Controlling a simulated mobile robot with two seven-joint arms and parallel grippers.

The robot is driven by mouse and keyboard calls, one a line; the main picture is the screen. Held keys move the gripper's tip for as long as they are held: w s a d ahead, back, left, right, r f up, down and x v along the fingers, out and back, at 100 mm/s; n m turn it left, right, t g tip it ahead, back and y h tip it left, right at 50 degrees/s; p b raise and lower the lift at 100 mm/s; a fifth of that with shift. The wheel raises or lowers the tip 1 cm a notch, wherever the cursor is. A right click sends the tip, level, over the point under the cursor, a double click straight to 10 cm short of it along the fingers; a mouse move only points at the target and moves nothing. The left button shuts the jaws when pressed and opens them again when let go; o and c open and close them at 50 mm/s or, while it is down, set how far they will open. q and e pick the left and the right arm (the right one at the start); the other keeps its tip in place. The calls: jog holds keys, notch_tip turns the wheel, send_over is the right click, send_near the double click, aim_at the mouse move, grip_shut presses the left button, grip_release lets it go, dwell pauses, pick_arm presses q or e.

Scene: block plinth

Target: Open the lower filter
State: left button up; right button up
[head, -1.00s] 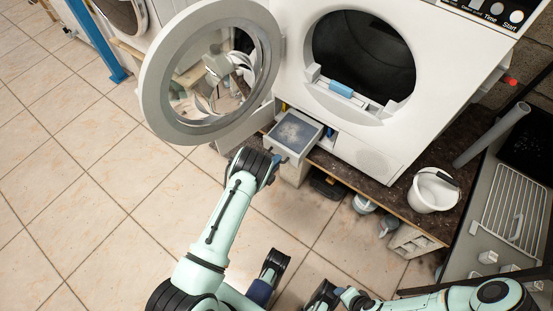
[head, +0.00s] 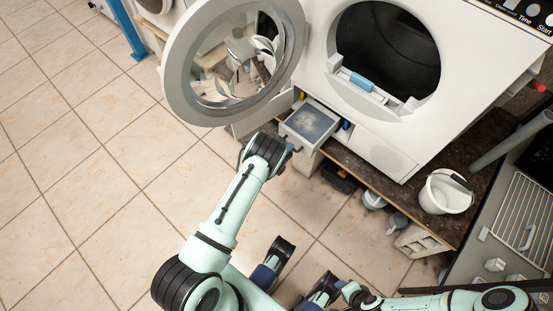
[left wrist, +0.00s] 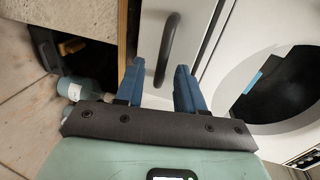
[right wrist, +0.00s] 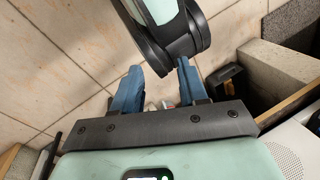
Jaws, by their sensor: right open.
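At the lower left of the white dryer (head: 372,133), a narrow drawer (head: 307,146) stands out from the front. A grey, dusty filter panel (head: 311,121) shows in its top. In the left wrist view, a dark curved handle (left wrist: 167,48) stands on a pale front panel (left wrist: 190,35). My left gripper (head: 287,152) is at the drawer's front. In its wrist view, the blue fingers (left wrist: 159,68) are apart, with the handle showing between and beyond their tips; contact is unclear. My right gripper (right wrist: 158,67) is open and empty, with an arm link of mine just beyond it.
The round dryer door (head: 181,70) hangs open above and left of the drawer. A white bucket (head: 446,192) stands on the dark ledge (head: 400,190) to the right. Bottles (left wrist: 85,88) stand below the ledge. The tiled floor (head: 90,190) at left is clear.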

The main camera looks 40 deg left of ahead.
pick_arm(q)
jog(key=p+v, duration=0.2)
jog(key=v, duration=1)
jog(key=shift+s, duration=0.3)
pick_arm(e)
jog(key=shift+g+y, duration=0.3)
jog(key=shift+g, duration=0.4)
jog(key=s+r, duration=0.1)
jog(key=s+a+r, duration=0.1)
jog(key=s+r, duration=0.1)
jog(key=shift+s+a+r, duration=0.1)
jog(key=shift+s+a, duration=0.3)
pick_arm(q)
jog(key=shift+r, duration=0.15)
